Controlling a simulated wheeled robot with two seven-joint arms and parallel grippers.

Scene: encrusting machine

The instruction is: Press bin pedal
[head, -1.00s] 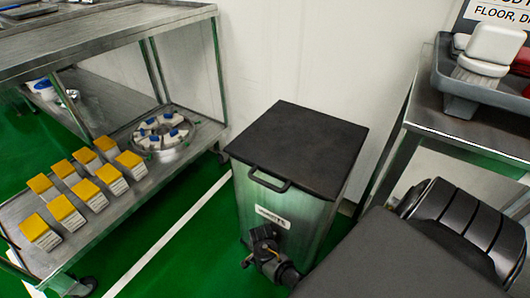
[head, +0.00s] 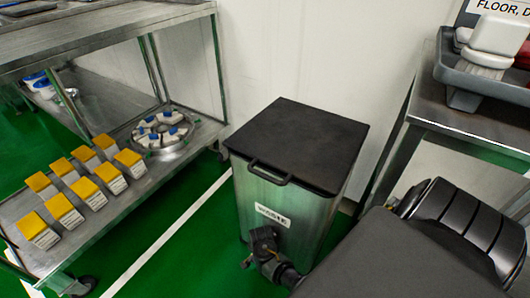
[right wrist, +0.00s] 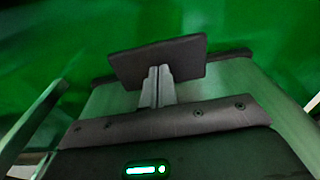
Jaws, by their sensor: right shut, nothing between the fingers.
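The steel waste bin (head: 290,205) stands on the floor in the middle of the head view. Its black lid (head: 300,140) with a front handle lies shut. My right gripper (head: 262,240) is low in front of the bin, partly hidden by its own wrist. In the right wrist view the bin's dark flat pedal (right wrist: 158,58) lies at the fingertips, with the bin's steel side (right wrist: 235,90) around it. The gripper's grey fingers (right wrist: 155,78) are shut and empty. They overlap the pedal in view; I cannot tell whether they touch it. My left gripper is out of view.
A steel rack (head: 110,215) on the left holds several yellow-topped boxes (head: 60,208) and a round metal part (head: 163,132). A steel table (head: 470,125) with a grey tray (head: 475,85) stands on the right. Green floor (head: 195,245) is clear left of the bin.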

